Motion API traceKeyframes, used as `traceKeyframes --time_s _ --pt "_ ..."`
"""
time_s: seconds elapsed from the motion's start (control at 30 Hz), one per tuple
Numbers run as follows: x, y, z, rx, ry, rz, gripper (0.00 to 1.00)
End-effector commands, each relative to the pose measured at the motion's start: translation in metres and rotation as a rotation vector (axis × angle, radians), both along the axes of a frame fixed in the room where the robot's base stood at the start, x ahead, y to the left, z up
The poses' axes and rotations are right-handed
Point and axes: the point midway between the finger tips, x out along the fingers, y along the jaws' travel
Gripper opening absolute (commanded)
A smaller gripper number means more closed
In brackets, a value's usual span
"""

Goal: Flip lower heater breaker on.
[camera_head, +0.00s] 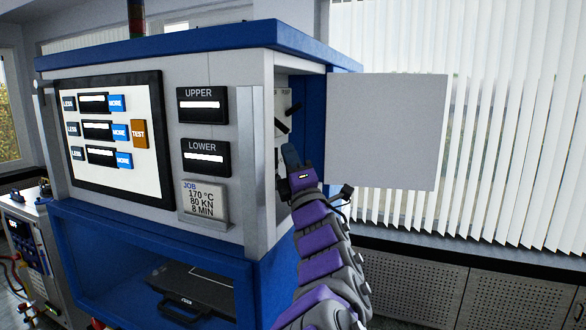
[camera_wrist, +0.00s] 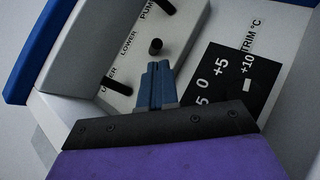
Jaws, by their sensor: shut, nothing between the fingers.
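The side compartment of the press is open and shows a pale breaker panel (camera_wrist: 105,50) in the wrist view. A short black lever (camera_wrist: 155,46) beside a "LOWER" label is seen nearly end-on, unlike its neighbours. Another black lever (camera_wrist: 117,84) lies lengthwise at the left by a label that is hard to read. A third lever (camera_wrist: 165,6) is near the "PUMP" label. My gripper (camera_wrist: 157,70) has its blue fingers together and empty, just below the middle lever; contact cannot be told. In the head view my gripper (camera_head: 290,150) is at the compartment opening, partly covering the panel.
A black trim dial plate (camera_wrist: 228,85) sits right of my fingers. The open grey door (camera_head: 388,130) stands to the right of the compartment in the head view. The press front has a touchscreen (camera_head: 110,165), "UPPER" and "LOWER" displays (camera_head: 205,158), and a job card (camera_head: 205,203).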

Motion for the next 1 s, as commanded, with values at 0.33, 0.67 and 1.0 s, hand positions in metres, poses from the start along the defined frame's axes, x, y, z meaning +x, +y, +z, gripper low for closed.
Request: traceKeyframes --time_s 0.33,0.67,1.0 --pt "0.019 0.009 0.016 -0.001 0.0 -0.001 0.0" --pt "0.021 0.01 0.018 0.0 0.001 -0.002 0.0" --pt "0.02 0.007 0.022 -0.031 0.01 -0.004 0.0"
